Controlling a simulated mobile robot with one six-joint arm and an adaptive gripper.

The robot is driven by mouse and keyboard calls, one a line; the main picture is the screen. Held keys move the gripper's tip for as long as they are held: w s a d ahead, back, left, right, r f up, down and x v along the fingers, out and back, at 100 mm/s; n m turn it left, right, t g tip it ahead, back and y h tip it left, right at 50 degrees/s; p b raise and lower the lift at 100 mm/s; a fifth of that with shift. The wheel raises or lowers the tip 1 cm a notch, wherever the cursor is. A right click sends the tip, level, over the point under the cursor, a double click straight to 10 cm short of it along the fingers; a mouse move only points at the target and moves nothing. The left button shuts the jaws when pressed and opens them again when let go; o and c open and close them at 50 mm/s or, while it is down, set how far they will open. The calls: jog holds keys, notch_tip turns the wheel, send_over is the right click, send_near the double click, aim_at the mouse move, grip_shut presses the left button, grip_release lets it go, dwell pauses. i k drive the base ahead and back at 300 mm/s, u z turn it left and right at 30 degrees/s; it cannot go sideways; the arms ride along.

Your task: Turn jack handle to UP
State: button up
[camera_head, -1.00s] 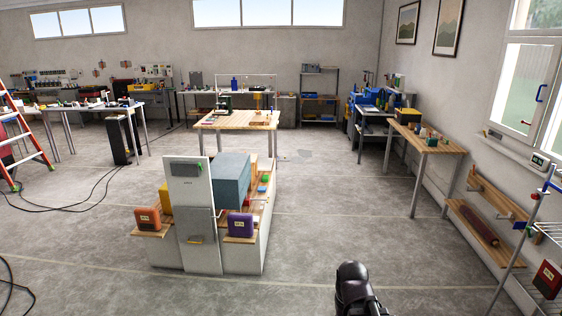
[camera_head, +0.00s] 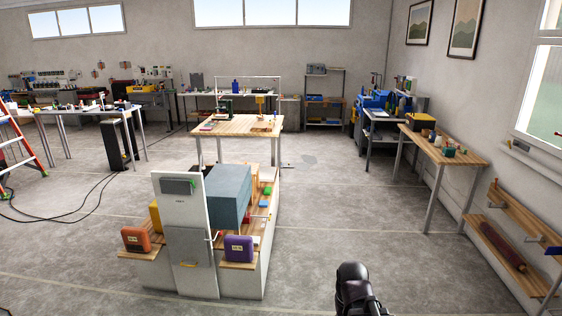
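I cannot make out a jack or its handle for certain in the head view; things on the far tables are too small to tell. A wooden-topped table (camera_head: 215,126) stands in the middle, with a few small items on it, including a yellow one on a stand (camera_head: 260,100). Part of my arm (camera_head: 357,290) shows at the bottom, right of centre. My gripper's fingers are not seen.
A low unit with a white panel (camera_head: 167,215), a blue-grey box (camera_head: 229,195), an orange box (camera_head: 136,240) and a purple box (camera_head: 239,249) stands ahead, left of centre. A wooden bench (camera_head: 448,146) runs along the right wall. Open floor (camera_head: 340,220) lies between them.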

aim_at(269, 217)
jog(key=u, duration=0.05)
jog(key=i, duration=2.45)
jog(key=z, duration=0.15)
